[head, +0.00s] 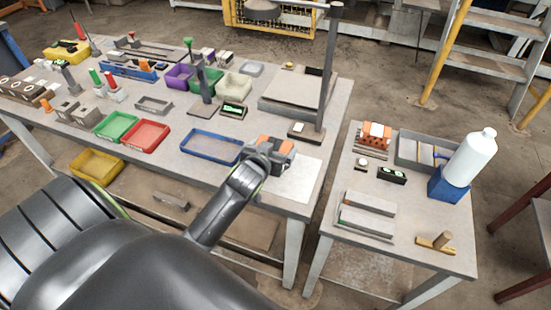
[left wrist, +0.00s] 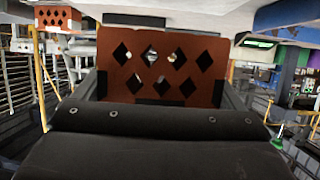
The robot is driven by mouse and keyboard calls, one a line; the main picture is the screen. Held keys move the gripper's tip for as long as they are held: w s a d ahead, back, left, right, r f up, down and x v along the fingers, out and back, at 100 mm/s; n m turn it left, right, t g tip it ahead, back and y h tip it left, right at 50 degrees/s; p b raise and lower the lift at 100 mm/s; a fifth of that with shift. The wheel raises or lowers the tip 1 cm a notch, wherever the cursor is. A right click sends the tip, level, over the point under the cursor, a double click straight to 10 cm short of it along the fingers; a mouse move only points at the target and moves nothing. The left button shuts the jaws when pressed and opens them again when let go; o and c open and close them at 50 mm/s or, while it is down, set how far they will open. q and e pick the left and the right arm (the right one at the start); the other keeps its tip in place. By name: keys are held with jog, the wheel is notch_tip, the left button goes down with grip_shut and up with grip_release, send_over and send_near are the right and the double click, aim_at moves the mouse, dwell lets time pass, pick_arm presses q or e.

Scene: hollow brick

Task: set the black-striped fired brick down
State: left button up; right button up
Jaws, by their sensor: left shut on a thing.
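My left gripper (head: 268,155) is shut on an orange-brown fired brick (head: 284,144) over the right front part of the large grey workbench. In the left wrist view the brick (left wrist: 148,71) sits between the two fingers, its face with diamond-shaped holes towards the camera. Dark bands show on it, partly hidden by the fingers. A pale flat sheet (head: 297,184) lies on the bench just in front of the gripper. I cannot tell whether the brick touches the bench. My right gripper is not in view.
A blue-rimmed tray (head: 205,157) is close left of the gripper. A stand with a post (head: 328,70) rises behind it. The side table (head: 405,222) at right holds another orange brick (head: 371,143), a grey tray, a white bottle (head: 471,157) and grey bars.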

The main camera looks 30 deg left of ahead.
pick_arm(q)
jog(key=shift+w+f, duration=0.2)
jog(key=shift+f, duration=2.05)
jog(key=shift+f, duration=0.2)
jog(key=o, duration=0.9)
jog(key=shift+r, duration=0.1)
